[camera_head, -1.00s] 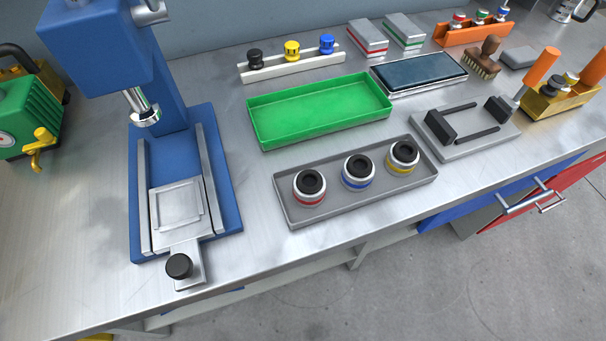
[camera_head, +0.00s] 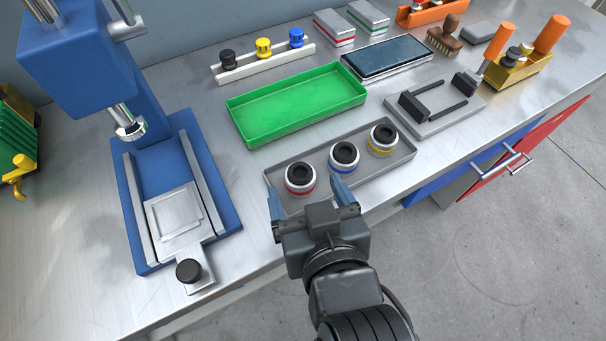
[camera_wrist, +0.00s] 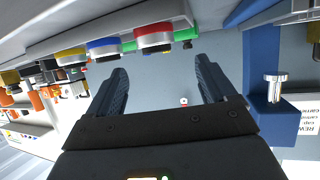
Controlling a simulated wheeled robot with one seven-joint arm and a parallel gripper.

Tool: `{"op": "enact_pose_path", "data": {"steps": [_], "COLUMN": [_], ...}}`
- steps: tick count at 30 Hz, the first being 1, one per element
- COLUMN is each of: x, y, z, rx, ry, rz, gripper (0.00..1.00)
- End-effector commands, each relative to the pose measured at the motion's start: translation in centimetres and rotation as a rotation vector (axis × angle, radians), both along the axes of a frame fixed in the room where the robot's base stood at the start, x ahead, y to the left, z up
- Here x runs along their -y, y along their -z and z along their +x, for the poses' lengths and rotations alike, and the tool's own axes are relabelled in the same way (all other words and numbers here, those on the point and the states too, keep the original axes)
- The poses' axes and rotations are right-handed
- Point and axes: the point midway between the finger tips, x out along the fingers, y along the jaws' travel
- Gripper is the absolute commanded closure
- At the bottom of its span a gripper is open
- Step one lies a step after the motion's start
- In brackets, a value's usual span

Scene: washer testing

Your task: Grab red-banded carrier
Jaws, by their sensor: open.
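The red-banded carrier (camera_head: 300,179) is a short white cylinder with a black top and a red band. It stands upright at the left end of a grey tray (camera_head: 404,157), beside a blue-banded carrier (camera_head: 344,158) and a yellow-banded carrier (camera_head: 383,140). My gripper (camera_head: 308,196) is open and empty at the tray's front edge, its blue fingers apart, close to the red-banded carrier. In the wrist view, the red-banded carrier (camera_wrist: 154,38) shows at the top, above and between the open fingers (camera_wrist: 162,78). I cannot tell whether a finger touches anything.
A blue press (camera_head: 160,150) with a sliding plate stands to the left. A green tray (camera_head: 296,105) lies behind the grey tray. A grey fixture (camera_head: 436,118) with black clamps is to the right. Bare metal bench shows between the press and the trays.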

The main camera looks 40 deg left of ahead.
Motion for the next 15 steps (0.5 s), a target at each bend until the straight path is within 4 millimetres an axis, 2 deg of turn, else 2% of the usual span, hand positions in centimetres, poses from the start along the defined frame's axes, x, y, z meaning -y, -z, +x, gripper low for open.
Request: {"op": "enact_pose_path", "data": {"steps": [15], "x": [-4.2], "y": [2.9], "z": [3.5], "rx": [0.001], "ry": [0.001], "rz": [0.001], "gripper": [0.16]}}
